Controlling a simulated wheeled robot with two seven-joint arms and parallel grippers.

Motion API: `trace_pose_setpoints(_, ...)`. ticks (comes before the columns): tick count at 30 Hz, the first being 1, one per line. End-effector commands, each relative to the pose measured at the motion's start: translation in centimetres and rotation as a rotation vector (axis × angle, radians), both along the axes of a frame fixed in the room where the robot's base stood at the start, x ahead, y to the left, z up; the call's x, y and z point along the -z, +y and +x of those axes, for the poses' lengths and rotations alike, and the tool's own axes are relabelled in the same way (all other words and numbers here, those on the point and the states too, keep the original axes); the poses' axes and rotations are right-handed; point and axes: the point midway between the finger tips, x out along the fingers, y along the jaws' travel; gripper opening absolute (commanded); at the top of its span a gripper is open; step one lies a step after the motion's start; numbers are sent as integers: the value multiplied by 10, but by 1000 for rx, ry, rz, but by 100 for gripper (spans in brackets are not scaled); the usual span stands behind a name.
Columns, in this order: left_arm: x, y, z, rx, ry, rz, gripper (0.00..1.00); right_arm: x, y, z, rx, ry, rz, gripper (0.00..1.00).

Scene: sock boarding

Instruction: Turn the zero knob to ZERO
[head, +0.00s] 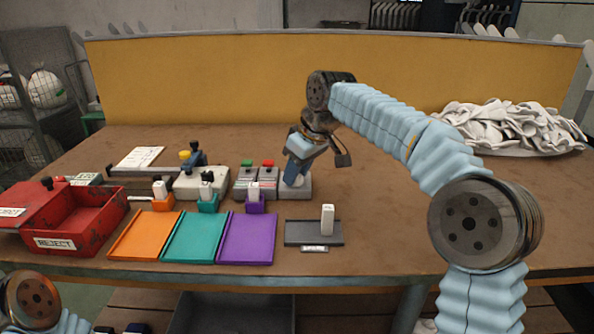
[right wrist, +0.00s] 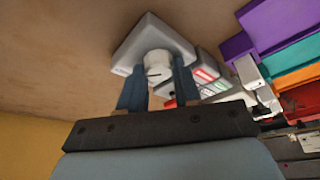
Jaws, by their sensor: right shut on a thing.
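The zero knob (right wrist: 158,68) is a pale round knob with a dark line on its face, on a light grey box (right wrist: 146,36) in the right wrist view. My right gripper (right wrist: 160,88) is shut on the knob, one blue finger on each side. In the head view the same grey box (head: 297,188) stands on the bench, and my right gripper (head: 292,178) comes down on it from above and hides the knob. Small lettering on the box is too blurred to read. My left gripper is out of view.
Left of the grey box are units with a green button (head: 247,163) and a red button (head: 268,163). In front lie orange (head: 145,235), teal (head: 193,238) and purple (head: 247,238) trays and a dark pad (head: 305,232) with a white block. A red REJECT bin (head: 75,242) stands left.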

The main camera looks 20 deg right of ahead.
Motion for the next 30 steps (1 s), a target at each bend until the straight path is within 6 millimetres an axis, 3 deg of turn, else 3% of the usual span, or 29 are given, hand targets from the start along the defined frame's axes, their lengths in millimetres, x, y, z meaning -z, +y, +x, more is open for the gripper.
trace_pose_setpoints(17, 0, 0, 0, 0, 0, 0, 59, 0, 0, 0, 129, 0, 0, 3)
trace_pose_setpoints(18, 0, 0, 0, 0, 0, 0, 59, 0, 0, 0, 129, 0, 0, 36)
trace_pose_setpoints(22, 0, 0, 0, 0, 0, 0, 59, 0, 0, 0, 128, 0, 0, 56)
trace_pose_setpoints(30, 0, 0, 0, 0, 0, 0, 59, 0, 0, 0, 126, 0, 0, 59)
